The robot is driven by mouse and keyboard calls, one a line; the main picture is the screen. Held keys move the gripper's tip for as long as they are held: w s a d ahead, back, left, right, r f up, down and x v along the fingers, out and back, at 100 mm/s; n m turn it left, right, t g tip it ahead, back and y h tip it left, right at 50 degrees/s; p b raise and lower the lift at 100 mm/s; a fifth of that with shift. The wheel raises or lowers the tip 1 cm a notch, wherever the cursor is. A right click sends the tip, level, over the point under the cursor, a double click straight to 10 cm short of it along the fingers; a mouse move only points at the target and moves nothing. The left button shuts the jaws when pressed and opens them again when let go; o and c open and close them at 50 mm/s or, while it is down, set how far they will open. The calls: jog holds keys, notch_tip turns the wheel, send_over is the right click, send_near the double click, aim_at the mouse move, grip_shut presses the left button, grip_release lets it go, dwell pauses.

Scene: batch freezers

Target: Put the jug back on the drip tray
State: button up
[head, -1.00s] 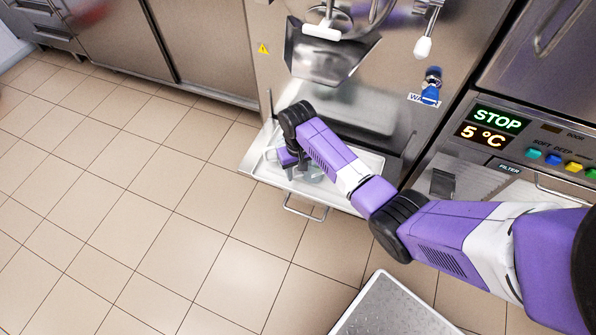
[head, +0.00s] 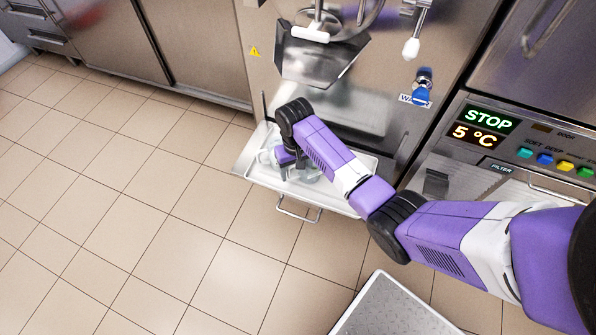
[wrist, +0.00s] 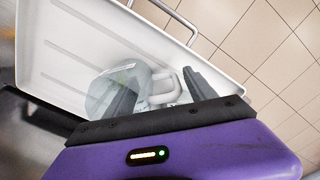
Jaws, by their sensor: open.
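The clear jug (head: 309,174) stands on the white drip tray (head: 338,197), partly hidden behind my gripper (head: 289,161) in the head view. In the wrist view the jug (wrist: 106,92) lies at and beyond the left finger, with its pale handle (wrist: 166,80) between the two fingers. My gripper (wrist: 160,82) is open, with one finger on each side of the handle. I cannot tell whether either finger touches the jug. The drip tray (wrist: 60,50) surrounds the jug in the wrist view, and its rim runs past the fingers.
The steel freezer with its chute (head: 318,60) rises behind the tray. A wire handle (head: 298,211) sticks out at the tray's front. A blue-handled water tap (head: 423,90) is at the right. A grey perforated platform (head: 395,308) is at bottom. The tiled floor at left is clear.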

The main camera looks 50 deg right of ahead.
jog(key=r, duration=0.4)
jog(key=r+p, duration=0.1)
jog(key=r, duration=0.4)
jog(key=shift+w+a+r, duration=0.2)
jog(key=shift+r, duration=0.05)
jog(key=shift+s+d+r, duration=0.15)
jog(key=shift+r, duration=0.4)
jog(key=s+a+f+n+t, duration=0.1)
jog(key=a+f+t, duration=0.15)
jog(key=a, duration=0.35)
jog(key=s+a+f+t, duration=0.1)
jog(key=a+f, duration=0.3)
jog(key=a, duration=0.2)
jog(key=s+a+t, duration=0.4)
jog(key=s+a, duration=0.3)
jog(key=a, duration=0.1)
jog(key=s+d+r+n+t, duration=0.2)
jog(key=s+r+n+t, duration=0.2)
jog(key=s+r, duration=1.7)
notch_tip(320, 180, up, 4)
jog(key=t, duration=0.3)
jog(key=shift+t, duration=0.25)
